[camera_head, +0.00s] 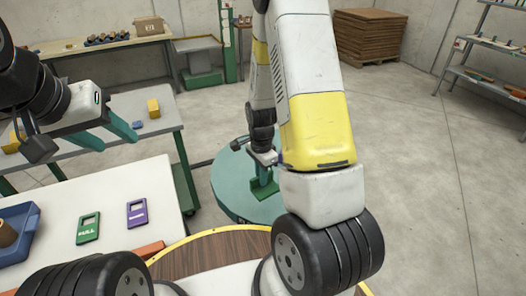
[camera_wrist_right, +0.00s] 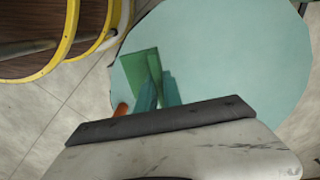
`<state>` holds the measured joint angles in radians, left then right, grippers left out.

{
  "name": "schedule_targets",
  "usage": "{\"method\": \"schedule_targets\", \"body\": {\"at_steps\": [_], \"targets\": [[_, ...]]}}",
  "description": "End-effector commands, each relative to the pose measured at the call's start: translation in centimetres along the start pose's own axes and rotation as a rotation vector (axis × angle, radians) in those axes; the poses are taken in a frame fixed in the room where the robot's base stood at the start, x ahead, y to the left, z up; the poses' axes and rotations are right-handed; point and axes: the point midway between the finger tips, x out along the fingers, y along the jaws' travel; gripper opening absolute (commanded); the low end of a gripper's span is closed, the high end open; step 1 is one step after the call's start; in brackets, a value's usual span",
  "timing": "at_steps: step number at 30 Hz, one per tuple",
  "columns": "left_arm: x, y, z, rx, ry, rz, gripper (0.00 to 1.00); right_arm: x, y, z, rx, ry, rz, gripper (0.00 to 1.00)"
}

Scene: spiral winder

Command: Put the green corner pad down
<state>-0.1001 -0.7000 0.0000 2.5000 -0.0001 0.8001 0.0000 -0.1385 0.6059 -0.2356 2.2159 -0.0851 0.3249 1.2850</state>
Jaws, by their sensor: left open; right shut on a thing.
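The green corner pad (camera_head: 265,189) is an angled green piece; it also shows in the right wrist view (camera_wrist_right: 138,70). My right gripper (camera_head: 264,168) is shut on the pad, with its teal fingers (camera_wrist_right: 155,92) pointing at the teal round platform (camera_head: 225,185). The pad is over the platform, which fills much of the right wrist view (camera_wrist_right: 225,60). I cannot tell whether the pad touches its surface. My left gripper (camera_head: 116,140) is open and empty at the left, over the edge of a grey table.
A white table (camera_head: 110,190) at the left holds a green tag (camera_head: 88,228), a purple tag (camera_head: 137,212) and a blue bin (camera_head: 18,232). A wooden round top with a yellow rim (camera_head: 205,250) is in front. Yellow blocks lie on the grey table. Floor at right is clear.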

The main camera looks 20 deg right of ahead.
Motion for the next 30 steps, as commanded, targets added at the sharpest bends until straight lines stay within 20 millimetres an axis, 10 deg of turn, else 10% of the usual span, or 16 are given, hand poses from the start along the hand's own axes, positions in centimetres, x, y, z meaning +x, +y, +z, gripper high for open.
{"method": "schedule_targets", "body": {"at_steps": [6,14,30], "targets": [[0.0,0.0,0.0,0.0,0.0,0.0,0.49,2.4,2.6,-1.4,0.603,0.0,0.003,0.0],[0.0,0.0,0.0,0.0,0.0,0.0,0.49,3.5,3.8,-2.4,0.94,0.0,0.0,0.0],[0.0,0.0,0.0,0.0,0.0,0.0,0.49,4.8,-4.8,-11.7,0.96,-0.001,-0.001,0.0]]}}
